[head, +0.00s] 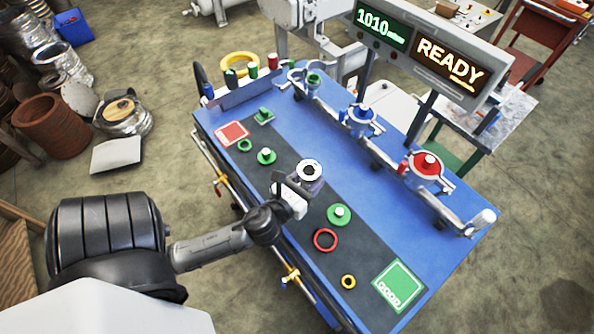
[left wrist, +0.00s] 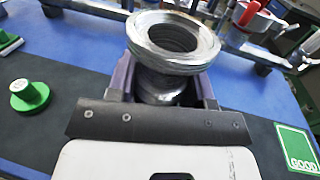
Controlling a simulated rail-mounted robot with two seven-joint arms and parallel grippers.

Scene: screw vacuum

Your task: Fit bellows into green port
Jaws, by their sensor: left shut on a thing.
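The bellows (head: 310,170) is a silver metal piece with a round flange and dark ribbed opening. My left gripper (head: 304,180) is shut on it and holds it upright above the dark mat. In the left wrist view the bellows (left wrist: 172,45) sits between the two purple-grey fingers of the left gripper (left wrist: 165,85), with its flange above them. The green port (head: 313,80) is the far one on the rail along the table's back side, with a green centre and an open clamp beside it. The bellows is apart from it. My right gripper is not in view.
The blue port (head: 360,114) and red port (head: 427,164) stand on the same rail. Green caps (head: 339,215), a red ring (head: 325,239) and a yellow ring (head: 348,282) lie on the mat (head: 300,222). The display (head: 428,42) reads 1010 and READY. Blue tabletop between mat and rail is clear.

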